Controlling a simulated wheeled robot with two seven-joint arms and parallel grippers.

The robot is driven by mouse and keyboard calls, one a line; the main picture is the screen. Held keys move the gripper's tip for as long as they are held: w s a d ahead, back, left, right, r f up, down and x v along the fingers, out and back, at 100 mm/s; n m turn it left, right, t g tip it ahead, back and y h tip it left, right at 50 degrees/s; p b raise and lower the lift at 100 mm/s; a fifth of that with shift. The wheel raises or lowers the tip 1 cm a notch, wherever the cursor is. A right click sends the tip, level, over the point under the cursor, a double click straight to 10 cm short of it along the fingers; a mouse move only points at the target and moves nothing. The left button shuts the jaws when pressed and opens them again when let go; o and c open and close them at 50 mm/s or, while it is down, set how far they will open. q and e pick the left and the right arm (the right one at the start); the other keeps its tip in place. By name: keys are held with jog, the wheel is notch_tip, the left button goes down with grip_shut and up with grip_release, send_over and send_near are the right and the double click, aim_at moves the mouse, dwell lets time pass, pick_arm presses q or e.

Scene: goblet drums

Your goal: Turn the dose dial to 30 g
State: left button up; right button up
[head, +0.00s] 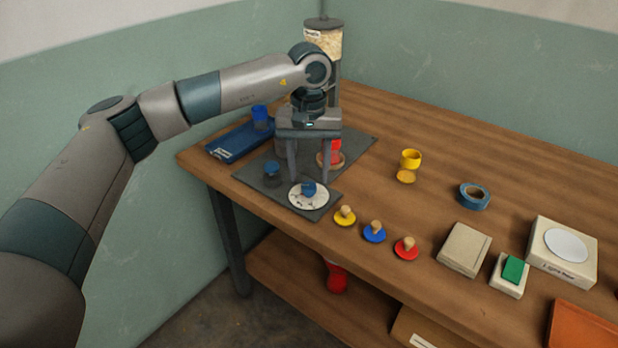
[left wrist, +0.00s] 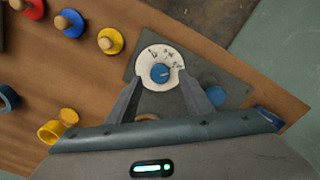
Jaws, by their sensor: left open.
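The dose dial is a white round face (head: 308,203) with dark marks and a blue knob (head: 308,188) at its centre, on the near corner of a dark grey plate. In the left wrist view the dial face (left wrist: 151,55) and blue knob (left wrist: 160,73) show clearly, but the marks and the knob's setting are too small to read. My left gripper (head: 309,180) points down over the dial, open and empty. In the left wrist view its fingers (left wrist: 161,78) are on either side of the knob, apart from it. My right gripper is not in view.
A labelled hopper (head: 323,40) stands behind my left arm. A red cup (head: 336,148) and a dark blue-topped piece (head: 271,172) are on the plate. Yellow, blue (head: 374,235) and red knobbed discs lie right of the dial. A blue tray (head: 235,142) is at left.

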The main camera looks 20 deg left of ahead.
aim_at(309, 185)
pick_arm(q)
notch_tip(309, 185, up, 15)
jog(key=shift+f+b, duration=0.15)
jog(key=shift+b, duration=0.2)
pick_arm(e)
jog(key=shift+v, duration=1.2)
pick_arm(q)
jog(key=shift+s+f, duration=0.1)
